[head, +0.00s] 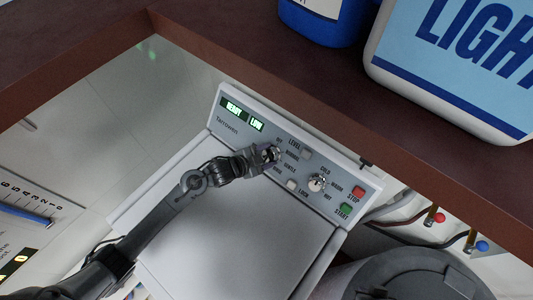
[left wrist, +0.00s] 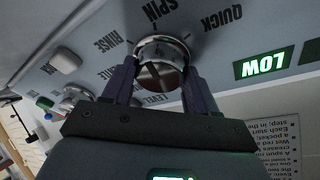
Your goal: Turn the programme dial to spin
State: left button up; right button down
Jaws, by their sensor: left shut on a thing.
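The programme dial (left wrist: 160,62) is a round silver knob on the washer's grey control panel (head: 228,112). In the left wrist view the words SPIN, QUICK and RINSE are printed around it; I cannot tell surely which word its mark points to. My left gripper (left wrist: 158,80) is shut on the dial, with one finger on each side of it. In the head view the left gripper (head: 268,154) reaches the panel from the lower left and covers most of the dial. My right gripper is in neither view.
A second knob (head: 317,184) with COLD, WARM and HOT sits right of the dial. A red STOP button (head: 358,191) and green START button (head: 346,209) are farther right. A brown shelf (head: 240,70) with a blue bottle and a large jug (head: 450,60) overhangs behind the panel.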

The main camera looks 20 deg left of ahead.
pick_arm(q)
jog(key=shift+m+g, duration=0.3)
jog(key=shift+m, duration=0.8)
jog(key=o, duration=1.1)
jog(key=shift+c, duration=0.2)
jog(key=v, duration=1.1)
